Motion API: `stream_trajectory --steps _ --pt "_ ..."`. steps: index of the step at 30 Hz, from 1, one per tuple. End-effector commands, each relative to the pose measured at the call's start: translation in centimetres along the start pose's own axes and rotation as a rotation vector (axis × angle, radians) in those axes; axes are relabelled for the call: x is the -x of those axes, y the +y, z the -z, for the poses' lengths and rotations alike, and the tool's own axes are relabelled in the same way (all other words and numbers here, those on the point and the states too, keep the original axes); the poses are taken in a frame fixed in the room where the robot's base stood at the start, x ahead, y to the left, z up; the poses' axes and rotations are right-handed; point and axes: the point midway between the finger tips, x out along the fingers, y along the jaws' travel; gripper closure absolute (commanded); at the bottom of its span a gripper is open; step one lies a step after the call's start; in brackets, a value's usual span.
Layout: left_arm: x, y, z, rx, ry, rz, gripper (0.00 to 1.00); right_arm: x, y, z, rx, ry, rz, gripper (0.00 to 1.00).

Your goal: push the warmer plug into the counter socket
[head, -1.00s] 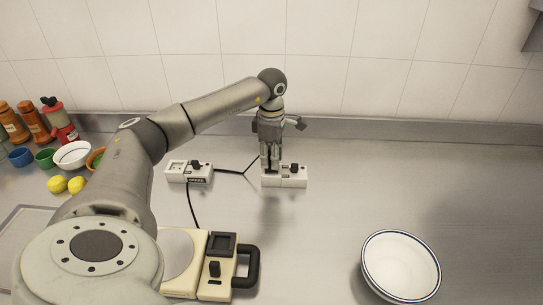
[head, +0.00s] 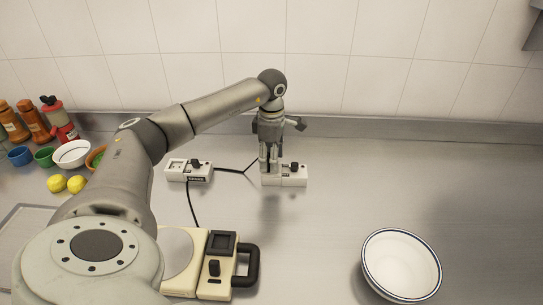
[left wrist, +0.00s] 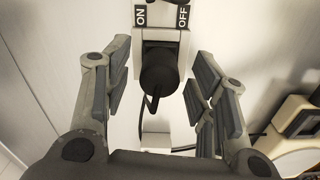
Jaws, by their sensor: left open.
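The black warmer plug (left wrist: 158,72) stands at the white counter socket (left wrist: 147,36) in the left wrist view, its thin cable hanging off it. I cannot tell how deep it sits. The socket has ON and OFF labels. In the head view this socket (head: 294,181) lies under my left gripper (head: 270,172), which hides the plug. My left gripper is open, and in the left wrist view its fingers (left wrist: 162,88) stand on both sides of the plug, apart from it. The cream warmer (head: 216,289) with a black handle stands at the front. My right gripper is not in view.
A second white switch box (head: 177,170) lies left of the socket, with black cable (head: 230,171) running between them. Bottles, bowls and lemons (head: 76,184) stand at the left. A white bowl (head: 401,265) stands at the front right. The counter between is clear.

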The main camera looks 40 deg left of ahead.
Motion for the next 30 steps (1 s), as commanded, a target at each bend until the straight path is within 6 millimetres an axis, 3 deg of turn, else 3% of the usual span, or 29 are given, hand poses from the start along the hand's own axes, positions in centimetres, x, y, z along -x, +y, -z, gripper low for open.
stream_trajectory --steps 7,15,21,30 --pt "1.9 0.1 0.0 0.0 -0.002 -0.003 0.48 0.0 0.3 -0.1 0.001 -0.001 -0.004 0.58" --pt "7.6 0.1 -0.1 0.0 -0.003 -0.004 0.48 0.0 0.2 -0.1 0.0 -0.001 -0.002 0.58" --pt "10.8 0.1 0.0 0.001 -0.002 -0.002 0.48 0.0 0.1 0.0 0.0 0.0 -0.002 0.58" --pt "12.0 0.0 0.0 0.0 0.0 0.0 0.48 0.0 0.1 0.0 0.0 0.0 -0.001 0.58"
